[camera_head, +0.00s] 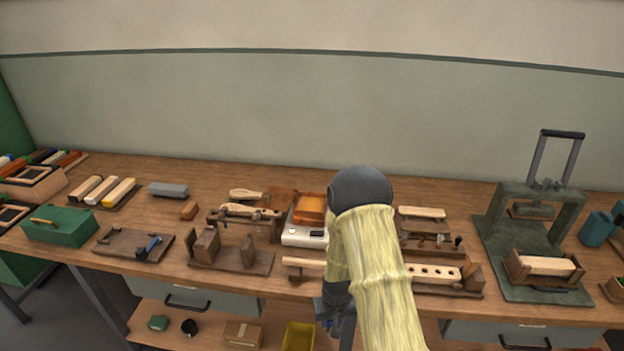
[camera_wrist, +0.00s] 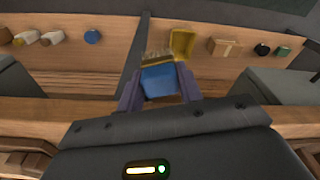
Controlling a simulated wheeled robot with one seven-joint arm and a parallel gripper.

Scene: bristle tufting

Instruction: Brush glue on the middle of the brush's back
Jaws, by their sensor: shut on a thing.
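My gripper (camera_head: 337,308) hangs low at the bench's front edge, below my arm. In the wrist view my gripper (camera_wrist: 160,88) is shut on a blue tool (camera_wrist: 159,82) with brown bristles at its far end, which looks like a glue brush. Several pale wooden pieces could be the brush: a block with a row of holes (camera_head: 432,271) in a holder right of my arm, a block (camera_head: 546,265) in a wooden frame at the right, and a handled piece (camera_head: 247,195) at the back. I cannot tell which one it is. My arm hides part of the bench's middle.
A green press (camera_head: 540,208) stands at the right. A white device (camera_head: 303,236) with an orange block is left of my arm. A green box (camera_head: 60,226) and wooden fixtures fill the left. Below, a shelf holds a yellow bin (camera_head: 298,338) and a cardboard box (camera_head: 243,334).

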